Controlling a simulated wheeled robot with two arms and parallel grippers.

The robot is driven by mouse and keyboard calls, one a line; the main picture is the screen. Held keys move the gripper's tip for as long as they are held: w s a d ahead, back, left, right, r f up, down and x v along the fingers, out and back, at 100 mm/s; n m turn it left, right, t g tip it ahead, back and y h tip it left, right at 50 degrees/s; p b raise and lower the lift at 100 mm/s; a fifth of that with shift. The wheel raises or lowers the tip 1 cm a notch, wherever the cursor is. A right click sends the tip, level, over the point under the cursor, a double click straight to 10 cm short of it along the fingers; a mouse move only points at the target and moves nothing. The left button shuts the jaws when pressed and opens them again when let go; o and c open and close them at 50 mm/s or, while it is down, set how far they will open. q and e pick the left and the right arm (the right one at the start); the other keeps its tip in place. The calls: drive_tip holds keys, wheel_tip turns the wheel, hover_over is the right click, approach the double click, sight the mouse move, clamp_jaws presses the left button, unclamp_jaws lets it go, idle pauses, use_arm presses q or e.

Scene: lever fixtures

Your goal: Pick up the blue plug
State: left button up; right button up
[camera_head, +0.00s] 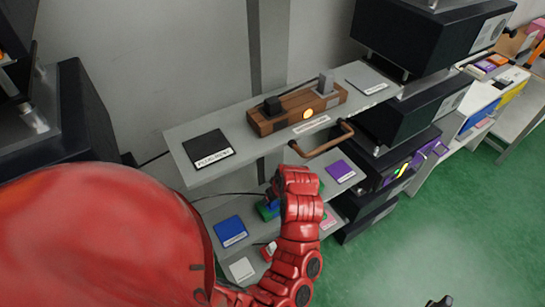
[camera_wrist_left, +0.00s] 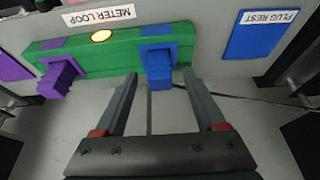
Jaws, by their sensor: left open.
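The blue plug (camera_wrist_left: 159,66) sits in the green block (camera_wrist_left: 105,62) in the left wrist view, at the right part of the block. My left gripper (camera_wrist_left: 160,80) is open and empty. Its two fingertips appear on either side of the plug's near end, with gaps; I cannot tell whether they overlap it in depth. In the head view a little of the blue plug (camera_head: 271,197) shows beside my red left arm, which covers most of the green block and my left gripper.
A purple plug (camera_wrist_left: 58,78) sits in the same green block, to the left. A blue "PLUG REST" pad (camera_wrist_left: 262,35) lies to the right. A dark cable runs nearby.

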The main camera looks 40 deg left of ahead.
use_arm(q)
drive_tip(key=shift+a+f, duration=0.2)
drive_tip(key=shift+f, duration=0.4)
drive_tip(key=shift+w, duration=0.1)
clamp_jaws()
drive_tip(key=shift+r, duration=0.1)
